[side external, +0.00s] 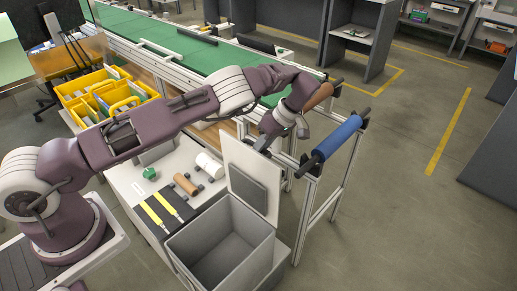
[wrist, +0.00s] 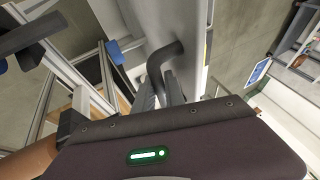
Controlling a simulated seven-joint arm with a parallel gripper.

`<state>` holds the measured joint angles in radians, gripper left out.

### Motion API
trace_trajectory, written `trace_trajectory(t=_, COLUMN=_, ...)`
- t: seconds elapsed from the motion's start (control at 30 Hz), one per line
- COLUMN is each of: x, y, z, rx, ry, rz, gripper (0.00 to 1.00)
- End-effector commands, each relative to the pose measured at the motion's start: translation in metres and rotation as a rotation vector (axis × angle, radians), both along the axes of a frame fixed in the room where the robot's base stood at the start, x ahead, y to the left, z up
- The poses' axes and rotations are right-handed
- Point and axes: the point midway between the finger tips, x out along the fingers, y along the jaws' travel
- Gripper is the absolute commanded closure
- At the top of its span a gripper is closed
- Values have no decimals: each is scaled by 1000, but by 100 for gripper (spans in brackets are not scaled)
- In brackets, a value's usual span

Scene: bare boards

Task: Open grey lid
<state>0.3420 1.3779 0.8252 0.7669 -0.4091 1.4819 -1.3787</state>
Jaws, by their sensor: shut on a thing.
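The grey lid (side external: 262,158) stands roughly upright at the back edge of the grey bin (side external: 218,243), which is open and looks empty. A darker square panel (side external: 247,188) shows on the lid's front face. My gripper (side external: 262,143) is at the lid's upper part, behind it, and partly hidden. In the wrist view the lid's pale surface (wrist: 187,25) is close, with a dark bent handle (wrist: 163,55) on it. My gripper (wrist: 167,95) is shut on this handle; the wrist housing hides part of the grasp.
A white table left of the bin holds a black mat with yellow-handled tools (side external: 165,208), a brown cylinder (side external: 185,184) and a white cylinder (side external: 209,165). A metal frame with a blue roller (side external: 338,137) stands right of the lid. Open floor lies farther right.

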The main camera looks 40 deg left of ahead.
Motion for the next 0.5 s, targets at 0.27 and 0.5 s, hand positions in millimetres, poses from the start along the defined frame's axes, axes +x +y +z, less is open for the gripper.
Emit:
trace_trajectory(t=0.27, x=0, y=-2, z=0, rx=-3, ry=-1, rz=-1, gripper=64)
trace_trajectory(t=0.5, x=1, y=-2, z=3, rx=-2, ry=-1, rz=-1, gripper=64)
